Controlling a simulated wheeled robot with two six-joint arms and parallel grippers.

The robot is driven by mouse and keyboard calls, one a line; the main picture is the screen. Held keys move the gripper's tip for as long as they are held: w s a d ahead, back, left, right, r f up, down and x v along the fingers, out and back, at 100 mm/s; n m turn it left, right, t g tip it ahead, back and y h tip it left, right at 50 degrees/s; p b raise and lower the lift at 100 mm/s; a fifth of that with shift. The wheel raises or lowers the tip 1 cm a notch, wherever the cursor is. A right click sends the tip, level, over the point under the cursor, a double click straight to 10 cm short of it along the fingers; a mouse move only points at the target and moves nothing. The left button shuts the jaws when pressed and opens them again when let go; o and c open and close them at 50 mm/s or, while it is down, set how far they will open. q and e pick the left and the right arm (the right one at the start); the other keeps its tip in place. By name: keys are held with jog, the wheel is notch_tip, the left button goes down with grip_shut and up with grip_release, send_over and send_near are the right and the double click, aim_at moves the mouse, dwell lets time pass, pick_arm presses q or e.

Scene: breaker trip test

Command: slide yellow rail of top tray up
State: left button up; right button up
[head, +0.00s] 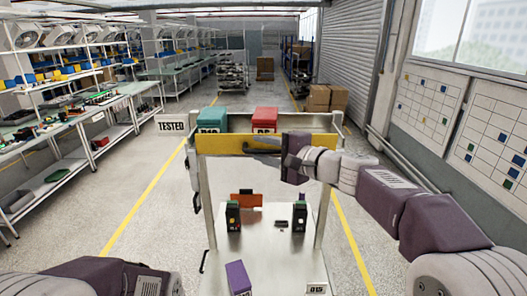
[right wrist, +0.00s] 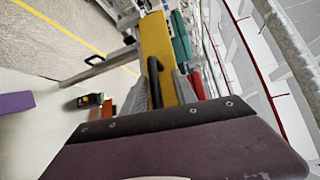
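The yellow rail (head: 222,145) runs across the front of the top tray (head: 334,122) of a metal cart. My right gripper (head: 262,146) reaches in from the right in front of the rail. In the right wrist view the rail (right wrist: 165,50) stands nearly upright, with a dark handle (right wrist: 153,80) on it. The grey fingers of my right gripper (right wrist: 161,88) lie either side of the handle, with yellow showing between handle and right finger. The gripper looks open. A teal bin (head: 211,121) and a red bin (head: 264,119) stand behind the rail. My left gripper is out of view.
On the cart's lower deck (head: 270,250) stand two dark breakers (head: 233,216) (head: 299,216), an orange piece (head: 246,199) and a purple block (head: 238,277). Cart posts flank the deck. A TESTED sign (head: 171,125) is at the left. Floor is clear on both sides.

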jog(key=shift+s+f, duration=0.1)
jog(key=shift+s+d+b, duration=0.2)
jog(key=shift+d+b, duration=0.1)
jog(key=shift+b, duration=0.1)
jog(key=b+v, duration=0.3)
jog(key=v, duration=0.5)
jog(key=shift+s+b, duration=0.2)
jog(key=shift+b, duration=0.15)
jog(key=shift+w, duration=0.1)
jog(key=shift+d, duration=0.1)
